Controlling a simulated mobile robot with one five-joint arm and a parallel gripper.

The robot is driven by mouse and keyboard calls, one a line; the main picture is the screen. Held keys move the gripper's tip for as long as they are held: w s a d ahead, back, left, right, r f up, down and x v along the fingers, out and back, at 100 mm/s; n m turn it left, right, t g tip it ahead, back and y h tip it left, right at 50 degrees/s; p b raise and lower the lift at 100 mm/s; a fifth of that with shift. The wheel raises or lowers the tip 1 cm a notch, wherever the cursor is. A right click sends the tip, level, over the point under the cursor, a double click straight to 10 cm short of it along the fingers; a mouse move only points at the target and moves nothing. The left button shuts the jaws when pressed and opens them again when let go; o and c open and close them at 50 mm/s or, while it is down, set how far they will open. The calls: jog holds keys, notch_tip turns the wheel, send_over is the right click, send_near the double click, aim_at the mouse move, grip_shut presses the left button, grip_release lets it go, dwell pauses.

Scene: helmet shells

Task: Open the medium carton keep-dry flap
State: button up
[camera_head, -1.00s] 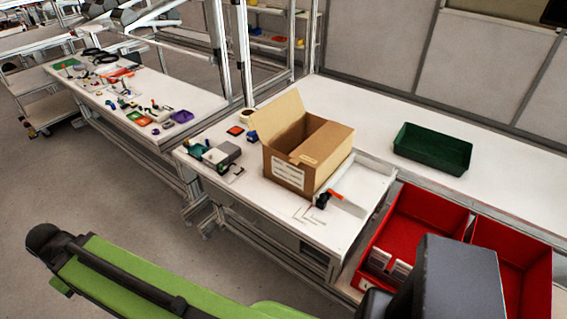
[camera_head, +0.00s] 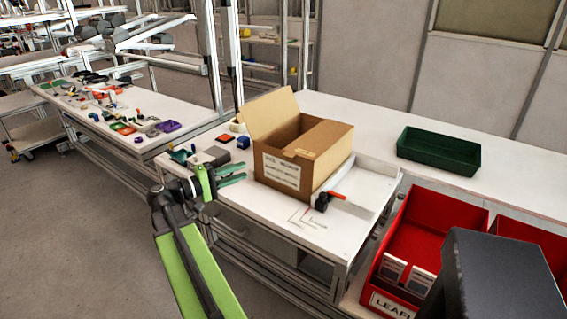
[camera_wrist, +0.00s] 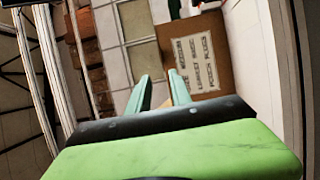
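The brown carton (camera_head: 318,170) stands on the white bench. Its left flap (camera_head: 270,113) stands up and its right flap (camera_head: 324,140) lies across the right part of the top; the opening between them shows. I cannot read which flap is marked keep-dry. A white printed label (camera_head: 281,170) is on the carton's front face. My gripper (camera_head: 245,171) is left of the carton, its green fingers pointing toward it, apart and empty. In the wrist view, the carton's labelled face (camera_wrist: 222,40) is beyond the parted fingertips (camera_wrist: 162,84). No contact is visible.
A grey block (camera_head: 216,155) and small parts are near my gripper. Red bins (camera_head: 425,230) are front right.

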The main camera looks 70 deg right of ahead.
jog(key=x, duration=1.6)
jog(key=shift+s+d, duration=0.25)
grip_shut()
dwell(0.4)
